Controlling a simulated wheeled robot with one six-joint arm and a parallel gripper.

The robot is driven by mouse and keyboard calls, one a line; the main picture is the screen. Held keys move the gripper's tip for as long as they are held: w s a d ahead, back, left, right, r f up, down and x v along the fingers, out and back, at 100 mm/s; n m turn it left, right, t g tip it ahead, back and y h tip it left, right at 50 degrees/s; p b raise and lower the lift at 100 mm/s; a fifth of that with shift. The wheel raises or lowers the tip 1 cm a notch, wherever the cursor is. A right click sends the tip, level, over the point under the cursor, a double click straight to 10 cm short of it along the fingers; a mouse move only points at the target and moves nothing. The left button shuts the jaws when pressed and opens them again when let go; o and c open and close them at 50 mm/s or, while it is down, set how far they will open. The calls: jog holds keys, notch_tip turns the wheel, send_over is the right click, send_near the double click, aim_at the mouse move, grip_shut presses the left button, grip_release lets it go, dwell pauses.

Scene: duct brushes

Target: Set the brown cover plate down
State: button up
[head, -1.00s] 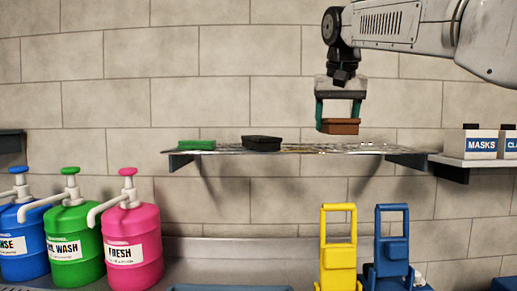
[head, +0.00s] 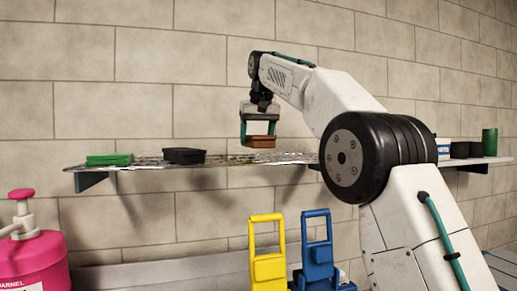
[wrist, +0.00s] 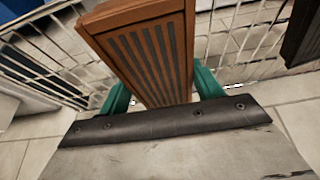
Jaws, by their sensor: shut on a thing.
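The brown cover plate (head: 261,142) is a flat block, and in the wrist view its slotted face (wrist: 150,55) shows between two green fingers. My gripper (head: 258,130) is shut on it, pointing down. The wire shelf (wrist: 240,60) also shows beyond and around the plate in the wrist view.
A green block (head: 109,160) and a black block (head: 184,155) sit on the shelf left of the plate. A dark block (wrist: 305,35) shows at the wrist view's upper right. Yellow (head: 267,255) and blue (head: 317,250) handled objects stand below. Shelf between black block and plate looks bare.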

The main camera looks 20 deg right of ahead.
aim_at(258, 147)
jog(key=shift+w+d, duration=0.1)
jog(key=shift+d, duration=0.1)
jog(key=shift+f, duration=1.75)
jog(key=o, duration=1.3)
jog(key=shift+f, duration=0.15)
jog(key=shift+c, duration=0.2)
jog(key=v, duration=1.1)
jog(key=shift+s+r, duration=0.25)
jog(key=shift+r, duration=0.3)
